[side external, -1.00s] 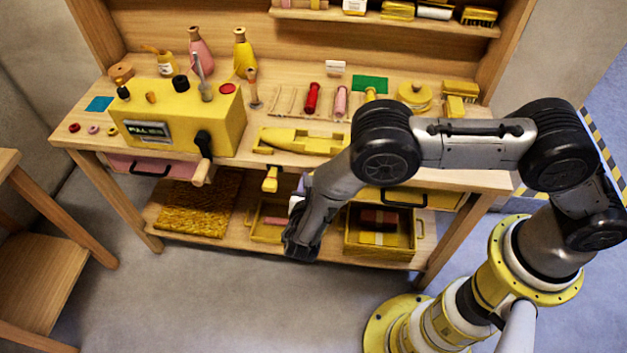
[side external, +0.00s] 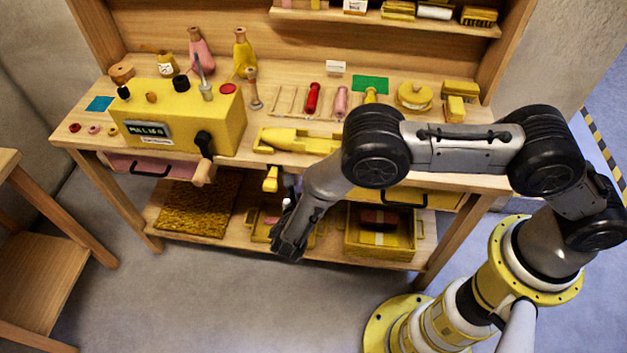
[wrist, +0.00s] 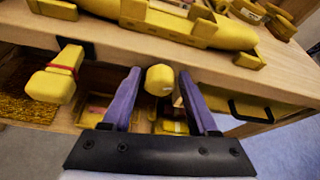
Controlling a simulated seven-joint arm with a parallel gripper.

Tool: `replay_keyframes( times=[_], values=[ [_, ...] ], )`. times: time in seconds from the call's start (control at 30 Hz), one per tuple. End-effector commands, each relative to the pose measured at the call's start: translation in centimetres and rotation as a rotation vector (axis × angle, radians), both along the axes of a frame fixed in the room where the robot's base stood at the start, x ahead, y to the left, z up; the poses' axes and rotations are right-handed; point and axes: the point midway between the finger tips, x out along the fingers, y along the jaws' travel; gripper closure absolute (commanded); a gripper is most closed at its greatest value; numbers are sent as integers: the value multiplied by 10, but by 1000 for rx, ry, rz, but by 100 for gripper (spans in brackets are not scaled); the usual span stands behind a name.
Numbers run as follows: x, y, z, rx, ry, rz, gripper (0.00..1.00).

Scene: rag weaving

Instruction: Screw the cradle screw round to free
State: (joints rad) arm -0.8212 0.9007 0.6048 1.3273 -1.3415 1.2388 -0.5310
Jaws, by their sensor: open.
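A rounded yellow knob (wrist: 160,80), which looks like the cradle screw, sticks out below the bench's front edge in the wrist view. My gripper (wrist: 160,74) is open, with one purple finger on each side of the knob and a visible gap on both sides. The yellow cradle (wrist: 180,22) lies on the bench top above the knob; it also shows in the side view (side external: 295,141). In the side view my gripper (side external: 292,192) is just in front of the bench edge, and my arm hides the knob.
A yellow block with a red band (wrist: 50,84) hangs left of the knob. A drawer with a black handle (wrist: 250,112) is to the right. Yellow bins (side external: 380,245) and a woven mat (side external: 197,207) sit on the lower shelf. The floor in front is clear.

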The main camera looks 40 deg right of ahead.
Motion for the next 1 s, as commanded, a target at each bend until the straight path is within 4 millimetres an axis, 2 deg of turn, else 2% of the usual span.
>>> replay_keyframes(
  times=[0.3,0.7,1.0],
  values=[
    [0,0,0,15,-16,2,40],
    [-1,-1,0,280,-278,2,40],
    [-1,0,0,343,-342,2,40]
  ],
)
